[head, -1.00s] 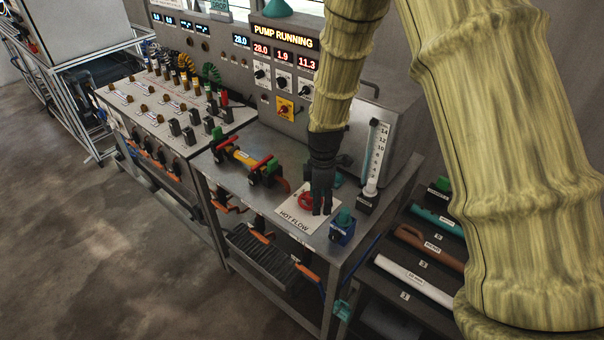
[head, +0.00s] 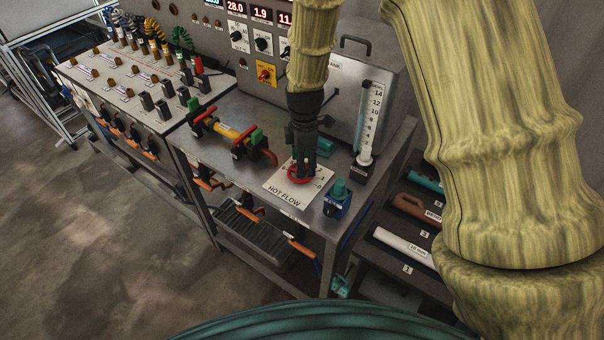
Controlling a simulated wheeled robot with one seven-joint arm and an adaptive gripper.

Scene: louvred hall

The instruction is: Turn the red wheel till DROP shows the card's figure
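The red wheel (head: 297,178) sits on the white HOT FLOW plate (head: 283,194) on the steel bench. My gripper (head: 303,168) points down right over the wheel and hides part of it. Its fingertips are at or just above the wheel; I cannot tell whether they touch or grip it. The displays at the top edge read 28.0 (head: 236,8), 1.9 (head: 261,13) and 11 with the rest cut off (head: 286,18). I cannot read which one is DROP. The card is out of view.
A blue valve block with a teal knob (head: 338,201) stands close right of the plate. A level tube (head: 368,120) stands behind it. A yellow pipe with red handles (head: 228,133) lies left. Shelves with pipe samples (head: 405,246) are at the right.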

